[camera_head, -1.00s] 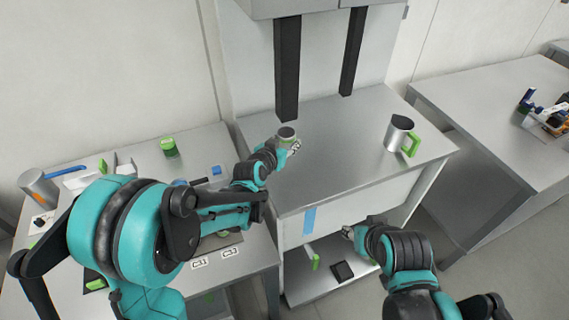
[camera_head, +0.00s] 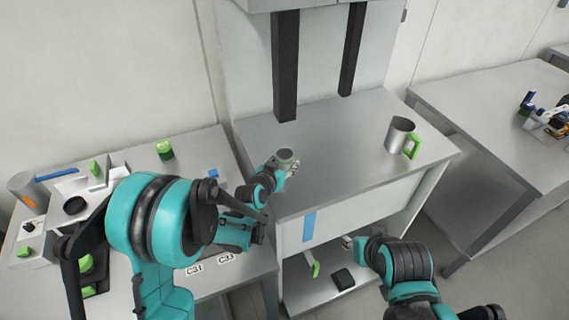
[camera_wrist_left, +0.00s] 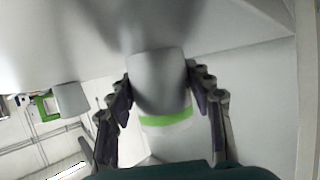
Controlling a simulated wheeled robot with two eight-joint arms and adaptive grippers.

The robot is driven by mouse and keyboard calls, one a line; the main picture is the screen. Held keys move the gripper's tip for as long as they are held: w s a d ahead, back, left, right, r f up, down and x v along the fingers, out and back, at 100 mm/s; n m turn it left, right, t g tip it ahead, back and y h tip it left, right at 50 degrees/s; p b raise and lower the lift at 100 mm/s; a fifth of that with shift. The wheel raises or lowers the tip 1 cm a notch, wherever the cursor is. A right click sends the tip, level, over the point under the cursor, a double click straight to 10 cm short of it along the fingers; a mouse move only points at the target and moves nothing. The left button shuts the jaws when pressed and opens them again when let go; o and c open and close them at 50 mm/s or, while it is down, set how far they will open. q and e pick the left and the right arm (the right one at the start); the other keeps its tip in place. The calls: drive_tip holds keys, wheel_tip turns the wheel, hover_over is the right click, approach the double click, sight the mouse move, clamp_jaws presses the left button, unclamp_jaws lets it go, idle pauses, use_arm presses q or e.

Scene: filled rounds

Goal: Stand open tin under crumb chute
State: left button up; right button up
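A small grey tin (camera_head: 286,155) is in my left gripper (camera_head: 286,168), over the left part of the steel counter (camera_head: 350,160). In the left wrist view the tin (camera_wrist_left: 158,80) has a green band, and the fingers of my left gripper (camera_wrist_left: 163,105) press its two sides. I cannot tell whether its base touches the counter. Two dark upright chutes come down from above: the left chute (camera_head: 285,65) ends behind the tin, the right chute (camera_head: 352,50) stands farther right. The tin is in front of the left chute, not under it. My right gripper (camera_head: 347,242) is low before the counter; its fingers are unclear.
A metal jug (camera_head: 399,134) with a green handle stands at the counter's right. A green jar (camera_head: 164,149) and a grey cylinder (camera_head: 27,190) stand on the left table. A black box (camera_head: 343,279) lies on the lower shelf. The counter's middle is clear.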

use_arm(q)
drive_tip(key=shift+o, duration=0.8)
drive_tip(key=shift+r, duration=0.25)
drive_tip(key=p+v, duration=0.3)
drive_tip(key=v, duration=0.9)
drive_tip(key=s+a+r+n+g+y, duration=0.2)
drive_tip(key=s+a, duration=0.5)
drive_tip(key=s, duration=0.3)
drive_tip(key=s+a+r+n+g+y, duration=0.2)
drive_tip(key=s+a, duration=0.4)
drive_tip(key=s, duration=0.5)
drive_tip(key=shift+s+a+g+y, duration=0.2)
drive_tip(key=shift+a+g+y, duration=0.25)
drive_tip(key=shift+g, duration=0.35)
drive_tip(key=shift+d, duration=0.1)
